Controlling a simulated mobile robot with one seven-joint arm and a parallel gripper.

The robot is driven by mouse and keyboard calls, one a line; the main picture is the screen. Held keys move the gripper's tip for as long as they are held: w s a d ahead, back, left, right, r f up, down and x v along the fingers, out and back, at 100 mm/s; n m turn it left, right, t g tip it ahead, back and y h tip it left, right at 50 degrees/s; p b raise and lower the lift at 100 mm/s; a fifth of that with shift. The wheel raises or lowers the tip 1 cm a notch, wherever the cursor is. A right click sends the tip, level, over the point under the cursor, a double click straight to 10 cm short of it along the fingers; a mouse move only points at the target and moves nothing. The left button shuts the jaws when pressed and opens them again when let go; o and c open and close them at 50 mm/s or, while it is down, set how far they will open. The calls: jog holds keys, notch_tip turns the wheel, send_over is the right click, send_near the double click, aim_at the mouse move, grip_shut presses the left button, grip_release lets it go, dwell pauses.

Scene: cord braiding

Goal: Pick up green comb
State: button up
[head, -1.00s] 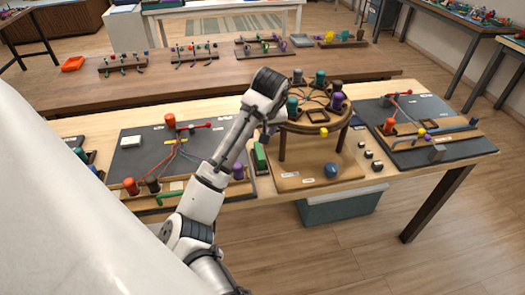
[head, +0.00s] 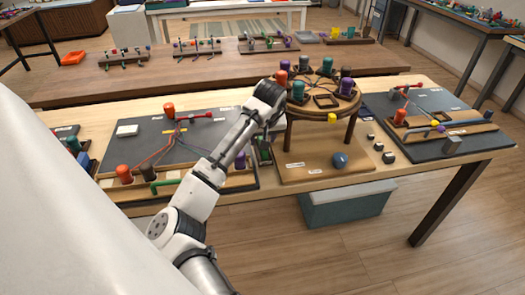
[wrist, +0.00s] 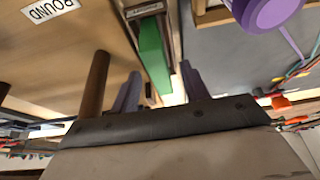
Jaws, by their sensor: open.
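The green comb (wrist: 152,50) shows in the wrist view as a long green bar in a narrow wooden holder (wrist: 143,10). My gripper (wrist: 159,86) is open, with its two purple-grey fingers on either side of the comb's near end in that view. I cannot tell whether they touch it. In the head view my arm covers most of the gripper, and only part of the comb and holder shows beside the round stand.
A round braiding stand (head: 322,98) with coloured bobbins is right of my arm. A purple bobbin (wrist: 272,12) is near the gripper in the wrist view. A slate board (head: 175,130) with cords lies left. Small dark weights (head: 378,146) sit right of the stand.

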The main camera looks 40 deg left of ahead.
jog(key=shift+b+x, duration=0.4)
jog(key=shift+x, duration=0.75)
jog(key=shift+r, duration=0.1)
jog(key=shift+c, duration=0.3)
grip_shut()
jog(key=shift+r+b, duration=0.2)
jog(key=shift+b, duration=0.2)
